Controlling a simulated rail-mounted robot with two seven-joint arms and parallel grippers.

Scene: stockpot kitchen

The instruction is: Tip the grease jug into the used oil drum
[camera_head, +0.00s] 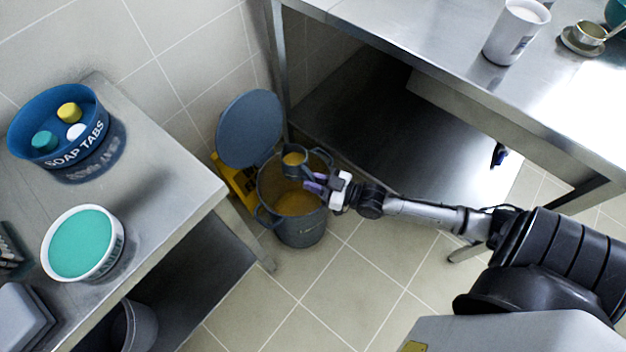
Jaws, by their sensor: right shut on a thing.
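The grease jug (294,171) is a small dark grey vessel with yellow-brown grease showing in its mouth. My right gripper (313,186) is shut on it from the right and holds it over the mouth of the used oil drum. The jug looks close to upright; any slight tilt is hard to tell. The used oil drum (299,235) is a grey bucket-like drum on the floor with side handles. It is open, with yellow-brown oil inside. Its round blue-grey lid (249,128) stands raised at the back. The jug and gripper hide part of the drum's rim. My left gripper is out of view.
A steel table (160,165) at left bears a blue soap tabs tub (72,155) and a teal-topped tub (83,244). A steel table (440,40) at upper right bears a white cup (515,32). A yellow object (230,178) is behind the drum. Floor (330,290) in front is clear.

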